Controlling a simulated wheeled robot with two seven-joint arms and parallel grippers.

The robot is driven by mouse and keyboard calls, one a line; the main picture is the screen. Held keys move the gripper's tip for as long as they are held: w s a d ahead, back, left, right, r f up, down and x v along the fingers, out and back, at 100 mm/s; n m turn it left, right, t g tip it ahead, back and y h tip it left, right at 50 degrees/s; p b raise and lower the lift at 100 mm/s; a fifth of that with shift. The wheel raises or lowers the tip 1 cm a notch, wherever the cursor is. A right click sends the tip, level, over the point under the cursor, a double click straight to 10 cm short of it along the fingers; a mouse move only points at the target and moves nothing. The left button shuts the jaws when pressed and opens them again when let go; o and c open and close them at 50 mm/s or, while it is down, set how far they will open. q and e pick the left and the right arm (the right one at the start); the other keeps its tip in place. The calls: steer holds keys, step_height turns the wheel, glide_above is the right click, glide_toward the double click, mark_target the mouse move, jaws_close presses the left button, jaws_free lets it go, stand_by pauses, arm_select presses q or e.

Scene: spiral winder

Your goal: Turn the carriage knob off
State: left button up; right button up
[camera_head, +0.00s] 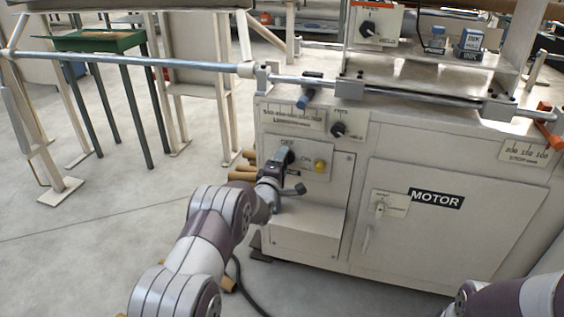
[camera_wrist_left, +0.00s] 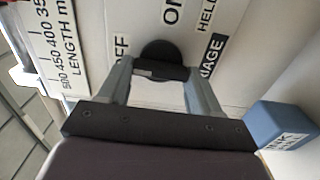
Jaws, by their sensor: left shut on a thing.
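The carriage knob (camera_wrist_left: 160,52) is a round black disc with a raised bar on the white panel, with OFF beside it to the left and ON above it in the left wrist view. My left gripper (camera_wrist_left: 160,78) is shut on the knob, one finger on each side of it. A pale mark shows near the left end of the bar. In the head view, my left gripper (camera_head: 280,163) reaches up to the panel (camera_head: 317,186) and largely hides the knob. The right arm enters at the lower right; its gripper is out of view.
A yellow button (camera_head: 320,165) sits just right of the knob. Another black knob (camera_head: 338,129) is above it, and the length scale (camera_head: 296,117) is above left. The floor at left is open.

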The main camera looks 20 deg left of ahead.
arm_select(q)
steer(key=shift+f, duration=0.1)
stand_by(0.3)
steer(key=o, duration=1.1)
steer(key=shift+c, duration=0.2)
steer(key=s+p, duration=0.4)
steer(key=s, duration=0.8)
steer(key=shift+s+a+p, duration=0.2)
steer(key=shift+s+p, duration=0.15)
steer(key=shift+s, duration=0.05)
